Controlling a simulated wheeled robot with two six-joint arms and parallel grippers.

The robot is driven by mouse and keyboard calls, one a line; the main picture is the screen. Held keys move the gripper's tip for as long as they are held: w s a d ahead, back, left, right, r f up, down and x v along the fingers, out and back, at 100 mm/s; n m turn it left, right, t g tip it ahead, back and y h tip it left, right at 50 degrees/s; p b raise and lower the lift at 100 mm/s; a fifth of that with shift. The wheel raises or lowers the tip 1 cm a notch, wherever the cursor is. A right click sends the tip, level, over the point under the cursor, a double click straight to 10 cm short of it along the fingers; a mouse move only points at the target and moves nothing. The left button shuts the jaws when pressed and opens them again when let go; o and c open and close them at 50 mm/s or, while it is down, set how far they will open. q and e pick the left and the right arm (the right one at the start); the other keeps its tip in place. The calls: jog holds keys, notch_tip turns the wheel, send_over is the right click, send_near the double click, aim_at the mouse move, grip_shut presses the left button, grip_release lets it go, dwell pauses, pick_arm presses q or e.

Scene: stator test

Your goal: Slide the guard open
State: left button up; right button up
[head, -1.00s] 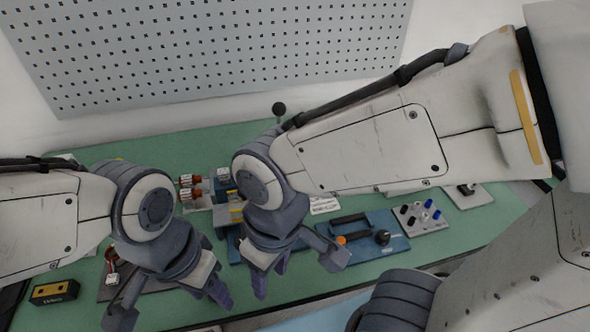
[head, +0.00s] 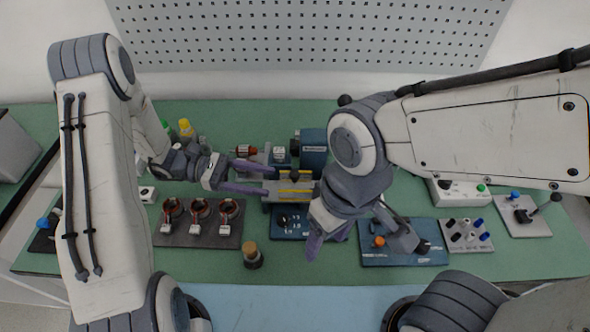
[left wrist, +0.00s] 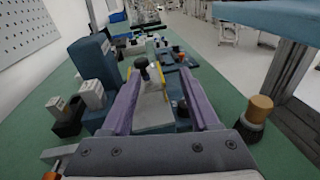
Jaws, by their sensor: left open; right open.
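The guard (head: 286,189) is a grey sliding cover with yellow stripes and a dark knob (head: 295,175), in the middle of the bench. My left gripper (head: 270,182) comes from the left with purple fingers spread, its tips at the guard's left end. In the left wrist view the guard (left wrist: 153,108) and its knob (left wrist: 141,64) show between the open fingers (left wrist: 160,74), and I see no grip on them. My right gripper (head: 328,242) is open and empty, pointing down in front of the guard's right side. My right arm hides part of the guard's right end.
A blue block-shaped unit (head: 313,148) stands behind the guard. A blue plate with handle (head: 385,252) and a switch panel (head: 466,236) lie right.

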aim_at(290, 177)
pick_arm(q)
jog(key=d+p, duration=0.1)
jog(key=d, duration=0.1)
jog(key=w+d+n+t, duration=0.1)
jog(key=d, duration=0.1)
jog(key=w+d+f+n+t+h+p, duration=0.1)
jog(key=d, duration=0.2)
jog(key=shift+p, duration=0.3)
jog(key=shift+d, duration=0.6)
grip_shut()
dwell(0.8)
